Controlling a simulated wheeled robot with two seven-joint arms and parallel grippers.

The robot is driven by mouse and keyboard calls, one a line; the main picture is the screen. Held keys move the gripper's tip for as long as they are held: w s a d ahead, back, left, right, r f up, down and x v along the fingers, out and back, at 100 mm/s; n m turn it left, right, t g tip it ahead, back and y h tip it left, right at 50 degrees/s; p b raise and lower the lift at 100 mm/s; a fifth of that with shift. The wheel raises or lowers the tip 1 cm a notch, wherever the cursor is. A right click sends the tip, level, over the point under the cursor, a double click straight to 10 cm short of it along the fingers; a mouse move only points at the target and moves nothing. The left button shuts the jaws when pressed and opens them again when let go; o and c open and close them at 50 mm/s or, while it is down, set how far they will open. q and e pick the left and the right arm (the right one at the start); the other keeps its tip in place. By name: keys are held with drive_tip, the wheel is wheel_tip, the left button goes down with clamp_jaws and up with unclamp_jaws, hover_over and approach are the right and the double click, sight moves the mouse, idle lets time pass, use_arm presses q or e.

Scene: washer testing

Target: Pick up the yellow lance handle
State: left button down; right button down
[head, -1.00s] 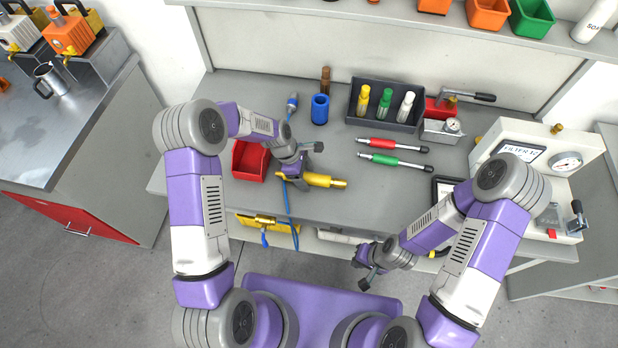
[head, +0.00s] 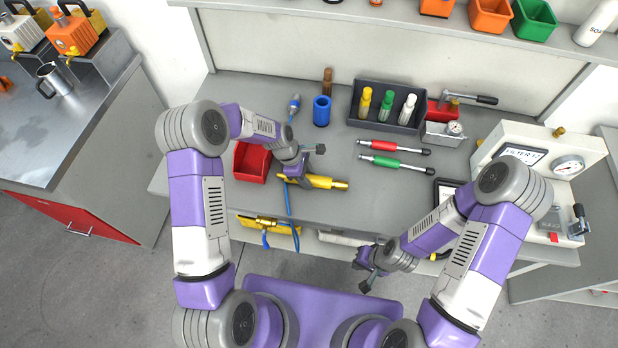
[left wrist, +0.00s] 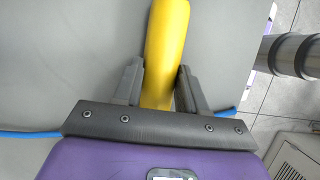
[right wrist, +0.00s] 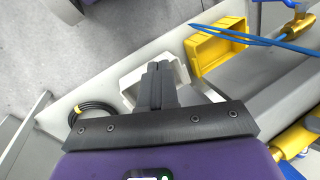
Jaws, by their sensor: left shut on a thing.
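My right gripper (head: 366,278) is low in front of the bench, away from the handle. In the right wrist view its fingers (right wrist: 158,85) are together with nothing between them.
A blue hose (head: 288,205) hangs over the bench's front edge by a yellow bin (head: 284,228). A red bin (head: 250,164) is left of my left gripper. Behind are a blue cup (head: 321,111), a dark bottle tray (head: 398,122) and red and green tools (head: 392,146).

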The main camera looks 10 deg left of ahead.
sight(307, 176)
use_arm(q)
wheel_tip(307, 176, up, 10)
drive_tip(key=p, duration=0.1)
use_arm(e)
drive_tip(key=shift+r, duration=0.5)
